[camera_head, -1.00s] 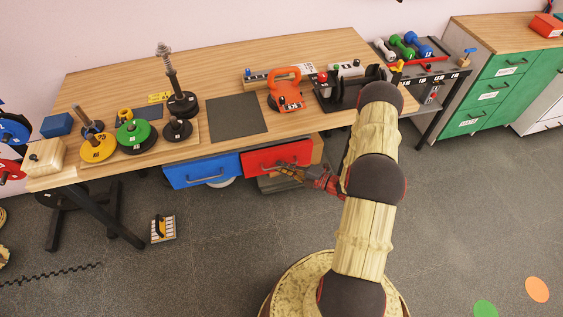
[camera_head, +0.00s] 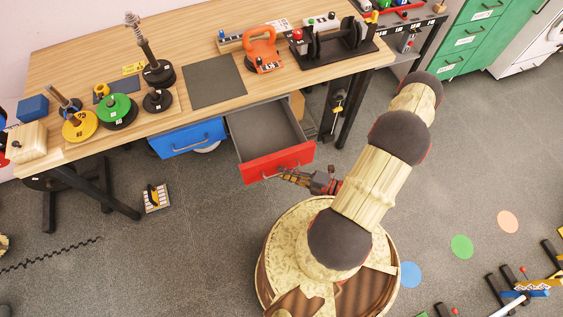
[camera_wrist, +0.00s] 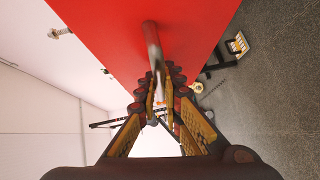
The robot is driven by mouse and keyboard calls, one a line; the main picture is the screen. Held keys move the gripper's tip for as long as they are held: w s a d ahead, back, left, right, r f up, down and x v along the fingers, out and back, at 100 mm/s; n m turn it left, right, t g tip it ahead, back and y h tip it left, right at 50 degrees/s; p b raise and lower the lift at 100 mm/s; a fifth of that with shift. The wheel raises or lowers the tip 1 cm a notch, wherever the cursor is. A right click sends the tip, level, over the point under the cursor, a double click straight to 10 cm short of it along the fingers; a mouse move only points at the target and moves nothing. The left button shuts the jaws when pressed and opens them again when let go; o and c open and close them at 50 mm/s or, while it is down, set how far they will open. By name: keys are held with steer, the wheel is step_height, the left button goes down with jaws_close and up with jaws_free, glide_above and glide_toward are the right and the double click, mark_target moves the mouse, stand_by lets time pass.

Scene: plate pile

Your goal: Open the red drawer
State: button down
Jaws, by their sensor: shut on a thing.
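The red drawer (camera_head: 279,163) hangs under the wooden table and stands pulled out, with its grey inside in view and empty. Its red front also fills much of the wrist view (camera_wrist: 110,35). My gripper (camera_head: 287,174) is at the drawer's front, shut on the handle. In the wrist view the grey bar handle (camera_wrist: 151,42) runs down between the fingers of my gripper (camera_wrist: 160,95). The part of the handle between the fingers is partly hidden.
A shut blue drawer (camera_head: 188,139) is left of the red one. The wooden table (camera_head: 100,65) bears weight plates, a dark mat (camera_head: 214,82) and an orange kettlebell-like weight (camera_head: 262,50). A table leg (camera_head: 352,110) stands to the right. Grey floor lies open in front.

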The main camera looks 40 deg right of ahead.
steer(key=shift+s+a, duration=0.1)
steer(key=shift+s, duration=0.25)
steer(key=c, duration=2)
jaws_free()
steer(key=shift+o, duration=0.2)
steer(key=v, duration=1.2)
